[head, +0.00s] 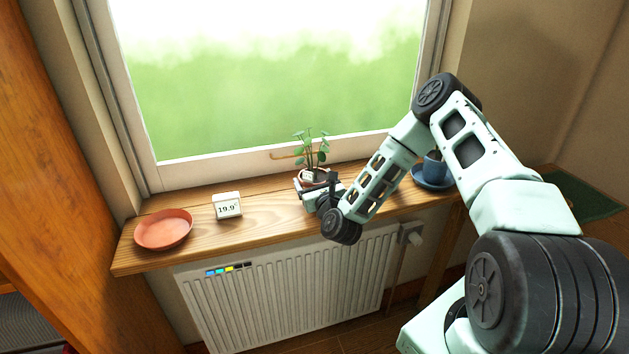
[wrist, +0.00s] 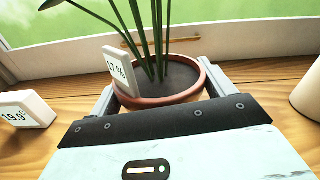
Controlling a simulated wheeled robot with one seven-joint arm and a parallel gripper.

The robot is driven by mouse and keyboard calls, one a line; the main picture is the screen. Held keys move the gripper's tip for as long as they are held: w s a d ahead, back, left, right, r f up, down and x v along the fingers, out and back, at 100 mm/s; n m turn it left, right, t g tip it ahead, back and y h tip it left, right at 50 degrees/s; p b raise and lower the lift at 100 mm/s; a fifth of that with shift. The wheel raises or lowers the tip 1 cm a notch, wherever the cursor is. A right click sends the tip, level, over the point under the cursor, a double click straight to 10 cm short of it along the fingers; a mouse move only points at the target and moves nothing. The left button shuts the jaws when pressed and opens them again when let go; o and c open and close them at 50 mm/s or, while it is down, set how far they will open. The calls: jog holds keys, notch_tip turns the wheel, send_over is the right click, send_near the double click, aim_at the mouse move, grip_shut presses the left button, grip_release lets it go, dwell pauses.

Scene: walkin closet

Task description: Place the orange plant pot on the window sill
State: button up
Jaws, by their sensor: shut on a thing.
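The orange plant pot (wrist: 165,101) has a terracotta rim, dark soil, green stems and a small white tag reading 17 %. My gripper (wrist: 160,90) is shut on it, one finger on each side in the wrist view. In the head view the pot (head: 313,175) is over the wooden window sill (head: 270,208), near the middle and close to the window frame, and looks upright. My gripper (head: 318,192) partly hides it there. I cannot tell whether its base touches the sill.
An empty orange saucer (head: 163,229) lies at the sill's left end. A white display reading 19.9° (head: 227,206) stands between it and the pot. A blue pot (head: 435,167) on a blue saucer is at the right, partly behind my arm. A radiator (head: 285,285) is below.

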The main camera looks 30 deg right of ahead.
jog(key=shift+f, duration=0.2)
jog(key=shift+f, duration=0.2)
jog(key=o, duration=1.3)
jog(key=shift+r, duration=0.1)
